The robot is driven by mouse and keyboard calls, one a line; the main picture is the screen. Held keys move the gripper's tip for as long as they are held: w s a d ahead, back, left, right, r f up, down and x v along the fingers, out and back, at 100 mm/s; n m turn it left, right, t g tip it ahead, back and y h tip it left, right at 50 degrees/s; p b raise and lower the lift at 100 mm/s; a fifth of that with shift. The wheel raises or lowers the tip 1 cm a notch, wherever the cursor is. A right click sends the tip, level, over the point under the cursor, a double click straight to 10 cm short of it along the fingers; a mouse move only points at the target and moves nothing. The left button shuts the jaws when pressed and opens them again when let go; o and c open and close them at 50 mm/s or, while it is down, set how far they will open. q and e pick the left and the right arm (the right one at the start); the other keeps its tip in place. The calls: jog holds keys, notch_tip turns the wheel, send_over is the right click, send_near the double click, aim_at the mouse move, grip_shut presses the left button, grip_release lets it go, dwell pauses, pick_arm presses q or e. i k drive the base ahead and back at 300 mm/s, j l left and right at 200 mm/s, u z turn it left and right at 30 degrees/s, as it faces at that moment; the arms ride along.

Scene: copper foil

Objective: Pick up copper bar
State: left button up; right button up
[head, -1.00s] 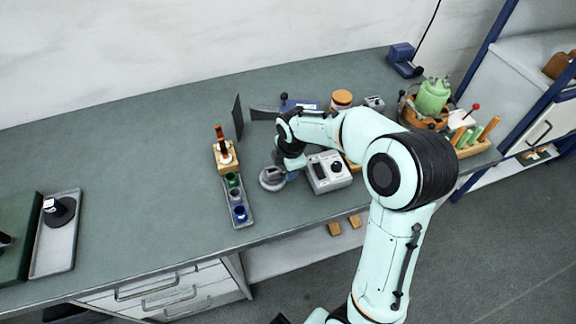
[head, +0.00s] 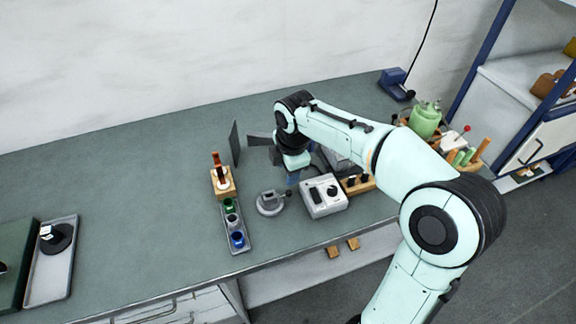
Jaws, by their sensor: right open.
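A copper-coloured upright piece (head: 217,160) stands in a small wooden block (head: 224,187) at the middle of the bench; I cannot tell for certain that it is the copper bar. My left gripper is not in view.
A tray of small coloured cups (head: 248,245) is in front of the block. A round grey fixture (head: 269,204) and a grey control box (head: 323,197) stand near the gripper. The bench's left middle (head: 120,180) is clear.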

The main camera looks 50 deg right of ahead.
aim_at(223, 184)
jog(key=k, duration=1)
